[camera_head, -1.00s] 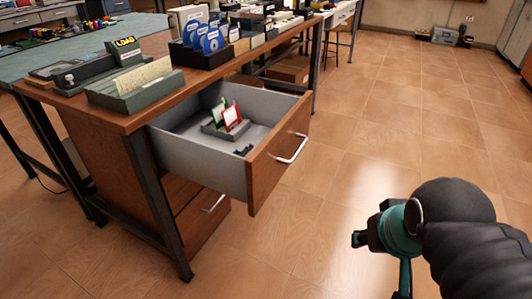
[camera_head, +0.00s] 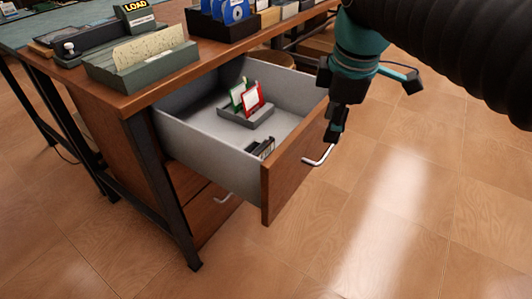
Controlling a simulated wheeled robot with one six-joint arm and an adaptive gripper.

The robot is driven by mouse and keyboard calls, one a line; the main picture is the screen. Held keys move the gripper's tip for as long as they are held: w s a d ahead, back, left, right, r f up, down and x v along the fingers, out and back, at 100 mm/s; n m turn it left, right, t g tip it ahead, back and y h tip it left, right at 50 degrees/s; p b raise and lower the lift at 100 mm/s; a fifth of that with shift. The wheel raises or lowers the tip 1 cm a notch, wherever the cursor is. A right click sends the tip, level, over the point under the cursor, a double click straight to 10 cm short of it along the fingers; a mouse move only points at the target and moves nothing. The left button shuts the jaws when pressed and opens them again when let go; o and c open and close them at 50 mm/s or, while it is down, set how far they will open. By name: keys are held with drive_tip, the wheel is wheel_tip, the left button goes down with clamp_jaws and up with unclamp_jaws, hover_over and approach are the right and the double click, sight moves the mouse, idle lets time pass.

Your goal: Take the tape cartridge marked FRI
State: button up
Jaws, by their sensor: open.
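The floor on the right is clear.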

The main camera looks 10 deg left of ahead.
sight(261, 147)
drive_tip(key=w+a+n+g+b, duration=0.2)
drive_tip(key=w+a+n, duration=0.2)
drive_tip(key=a+n, duration=0.9)
drive_tip(key=shift+h, duration=0.4)
drive_tip(key=f, duration=0.2)
drive_tip(key=a+f+b, duration=0.1)
drive_tip(key=f, duration=0.5)
drive_tip(key=shift+a+f+b, duration=0.25)
drive_tip(key=shift+a+b, duration=0.05)
drive_tip(key=shift+b, duration=0.1)
drive_tip(key=shift+d+f+b, duration=0.15)
drive_tip(key=shift+f+b, duration=0.15)
drive_tip(key=shift+f, duration=1)
drive_tip(key=shift+d+f+b, duration=0.1)
drive_tip(key=shift+f+b, duration=0.2)
drive_tip(key=shift+f, duration=1)
clamp_jaws()
